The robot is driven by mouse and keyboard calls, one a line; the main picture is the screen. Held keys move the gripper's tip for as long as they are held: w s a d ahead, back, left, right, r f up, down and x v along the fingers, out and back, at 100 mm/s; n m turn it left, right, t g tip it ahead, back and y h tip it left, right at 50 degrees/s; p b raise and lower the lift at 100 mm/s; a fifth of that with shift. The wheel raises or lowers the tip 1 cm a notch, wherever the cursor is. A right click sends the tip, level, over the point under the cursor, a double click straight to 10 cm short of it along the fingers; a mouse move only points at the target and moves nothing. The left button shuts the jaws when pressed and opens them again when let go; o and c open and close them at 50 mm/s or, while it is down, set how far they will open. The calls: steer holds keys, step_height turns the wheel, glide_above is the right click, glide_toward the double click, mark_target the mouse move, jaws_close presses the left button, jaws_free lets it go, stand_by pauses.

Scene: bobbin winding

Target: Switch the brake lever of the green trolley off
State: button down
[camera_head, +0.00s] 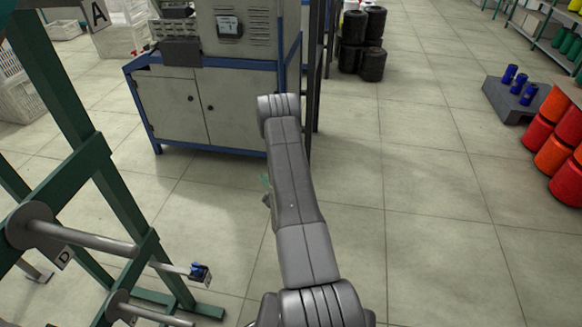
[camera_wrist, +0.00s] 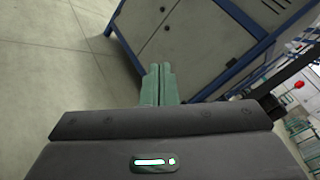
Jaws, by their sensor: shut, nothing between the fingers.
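No brake lever can be made out in either view. A green frame (camera_head: 88,158) with grey rods stands at the left of the head view; I cannot tell whether it is part of the green trolley. My gripper (camera_wrist: 158,72) shows in the wrist view as two pale green fingers, shut together with nothing between them. They point toward a grey cabinet and seem clear of it. In the head view my arm hides most of the gripper.
The grey cabinet (camera_head: 180,105) with blue edges stands ahead. A rod end carries a small blue piece (camera_head: 199,273) at lower left. Black spools (camera_head: 372,64) are stacked behind. Orange and red drums (camera_head: 553,155) and a grey stand (camera_head: 505,101) are at right. The floor right of my arm is clear.

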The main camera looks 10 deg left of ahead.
steer(key=s+a+f+m+y+b, duration=0.1)
steer(key=s+f+m+y+b, duration=0.2)
steer(key=s+f, duration=0.3)
step_height(320, 180, down, 4)
steer(key=shift+a+f+m+t+y+b, duration=0.2)
steer(key=shift+m+t+y+b, duration=0.1)
steer(key=shift+m+t+b, duration=0.25)
steer(key=shift+w, duration=0.1)
